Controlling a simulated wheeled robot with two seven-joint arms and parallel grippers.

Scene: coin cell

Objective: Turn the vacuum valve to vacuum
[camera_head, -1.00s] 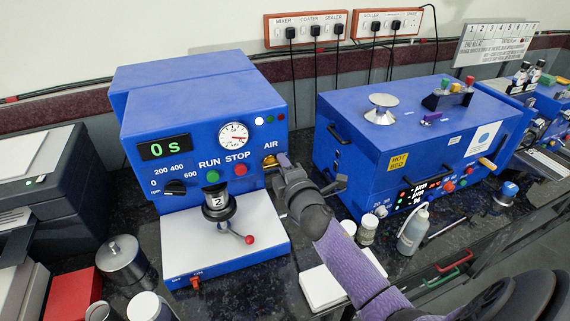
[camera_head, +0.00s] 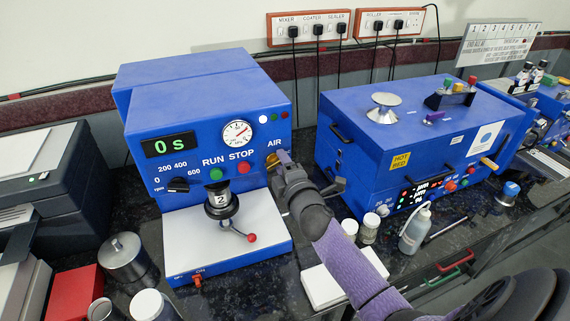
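The blue mixer machine (camera_head: 200,100) stands on the dark bench, with a "0 S" display, a round gauge (camera_head: 236,135) and RUN and STOP buttons on its front. A brass-coloured valve (camera_head: 271,168) sits under the AIR label at the right of the front panel and is mostly hidden by my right gripper. My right gripper (camera_head: 279,162) is at the valve, its fingers largely hidden by its own wrist, so I cannot tell whether they are closed on it. The valve's handle direction is not clear. My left gripper is not in view.
A blue hot-bed machine (camera_head: 355,125) is to the right. A steel pot (camera_head: 124,257), a squeeze bottle (camera_head: 414,232) and small jars (camera_head: 369,229) stand nearby on the bench.

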